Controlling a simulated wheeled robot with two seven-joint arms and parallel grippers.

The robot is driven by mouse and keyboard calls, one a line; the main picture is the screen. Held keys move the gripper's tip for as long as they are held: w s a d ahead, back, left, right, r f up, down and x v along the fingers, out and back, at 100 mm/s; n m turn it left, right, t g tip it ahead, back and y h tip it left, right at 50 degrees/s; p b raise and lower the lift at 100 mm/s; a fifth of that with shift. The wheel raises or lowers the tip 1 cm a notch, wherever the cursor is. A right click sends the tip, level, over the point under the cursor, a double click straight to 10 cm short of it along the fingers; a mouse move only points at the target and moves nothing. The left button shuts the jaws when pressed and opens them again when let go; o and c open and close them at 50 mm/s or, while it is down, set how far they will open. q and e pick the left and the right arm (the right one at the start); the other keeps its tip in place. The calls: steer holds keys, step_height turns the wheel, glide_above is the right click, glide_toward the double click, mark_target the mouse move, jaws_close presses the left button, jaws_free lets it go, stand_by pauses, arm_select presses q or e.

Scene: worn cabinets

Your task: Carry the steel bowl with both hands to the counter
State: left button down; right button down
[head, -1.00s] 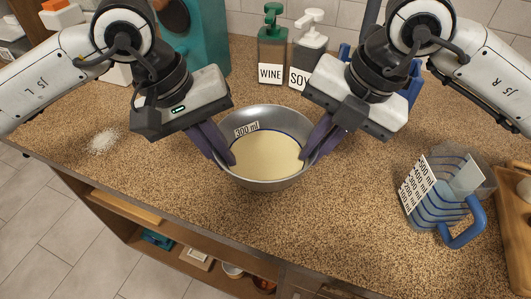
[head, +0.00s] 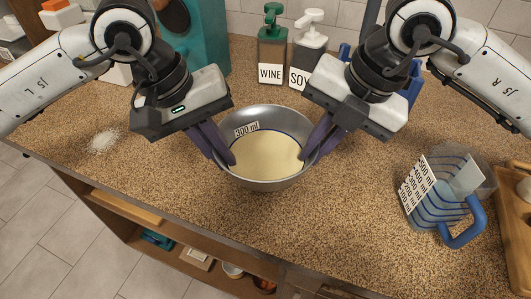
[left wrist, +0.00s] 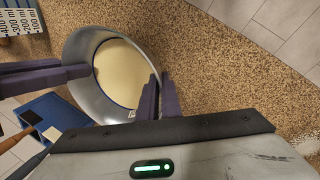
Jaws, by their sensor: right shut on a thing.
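The steel bowl (head: 267,180) is at the middle of the counter (head: 370,235), upright, with pale liquid inside and a "300 ml" label on its inner wall. It also shows in the left wrist view (left wrist: 87,95). My left gripper (head: 226,160) has its purple fingers on either side of the bowl's left rim, shut on it. My right gripper (head: 310,158) is shut on the right rim in the same way. The bowl's base is at or very near the counter top; I cannot tell if it touches.
A graduated jug (head: 440,190) with a blue handle stands at the right, beside a wooden tray (head: 490,215). WINE (head: 271,50) and SOY (head: 306,55) bottles stand behind the bowl. White powder (head: 103,141) lies at the left. Counter in front of the bowl is clear.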

arm_select(q)
steer(key=shift+a, duration=0.1)
arm_select(e)
steer(key=shift+d, duration=0.1)
